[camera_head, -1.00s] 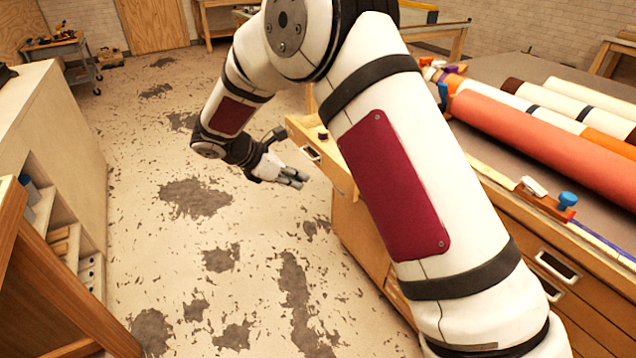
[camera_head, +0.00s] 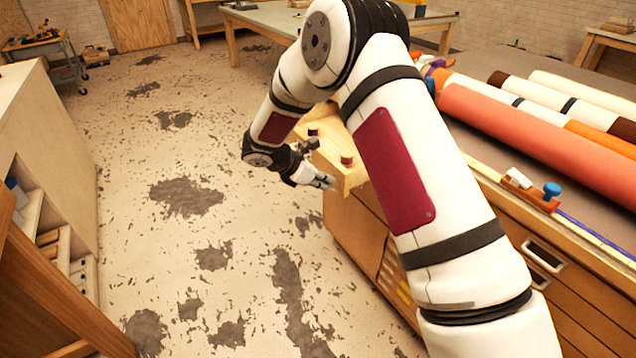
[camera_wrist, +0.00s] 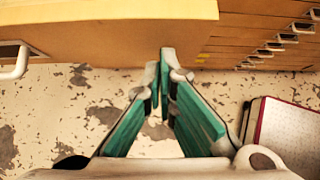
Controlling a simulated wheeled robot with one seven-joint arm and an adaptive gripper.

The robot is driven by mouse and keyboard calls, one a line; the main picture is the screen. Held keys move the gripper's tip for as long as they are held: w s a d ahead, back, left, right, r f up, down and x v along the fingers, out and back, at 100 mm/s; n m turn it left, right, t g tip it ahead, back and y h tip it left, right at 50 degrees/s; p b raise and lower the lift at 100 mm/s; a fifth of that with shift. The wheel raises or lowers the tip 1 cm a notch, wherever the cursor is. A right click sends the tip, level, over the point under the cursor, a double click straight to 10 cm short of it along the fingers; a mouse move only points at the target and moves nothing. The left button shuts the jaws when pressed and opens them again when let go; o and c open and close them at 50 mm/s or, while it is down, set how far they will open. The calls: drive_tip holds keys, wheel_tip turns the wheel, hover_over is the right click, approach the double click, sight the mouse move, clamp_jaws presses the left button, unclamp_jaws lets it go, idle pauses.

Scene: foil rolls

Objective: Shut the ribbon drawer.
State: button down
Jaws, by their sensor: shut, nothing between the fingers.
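A light wooden drawer (camera_head: 356,178) sticks out from the left end of the long cabinet, partly hidden behind my arm. A small dark red round piece (camera_head: 346,160) shows at its top. In the wrist view the wooden front (camera_wrist: 110,32) fills the upper left, with a pale handle (camera_wrist: 14,62) at the left edge. No label can be read. My gripper (camera_head: 328,184) is beside the drawer's outer end, on the open floor side. In the wrist view its green-padded fingers (camera_wrist: 165,62) meet at the tips, empty, near the front's right lower edge. Contact cannot be told.
The cabinet (camera_head: 560,300) has several handled drawers. Its top carries fabric-like rolls, including a large orange one (camera_head: 540,130), and a blue-knobbed tool (camera_head: 551,189). A shelf unit (camera_head: 50,150) stands left. The worn floor between (camera_head: 180,260) is clear.

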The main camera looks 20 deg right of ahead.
drive_tip(key=shift+d, duration=0.1)
drive_tip(key=w+d+b, duration=0.1)
drive_tip(key=w+d, duration=0.1)
drive_tip(key=d, duration=0.5)
drive_tip(key=w+d+b, duration=0.2)
drive_tip(key=d, duration=0.5)
drive_tip(key=w+d+b, duration=0.1)
drive_tip(key=w+d, duration=0.1)
drive_tip(key=d, duration=0.5)
drive_tip(key=shift+w+d+b, duration=0.15)
drive_tip(key=shift+w+b, duration=0.1)
drive_tip(key=shift+b, duration=0.1)
drive_tip(key=shift+w+d, duration=0.15)
drive_tip(key=shift+d, duration=0.6)
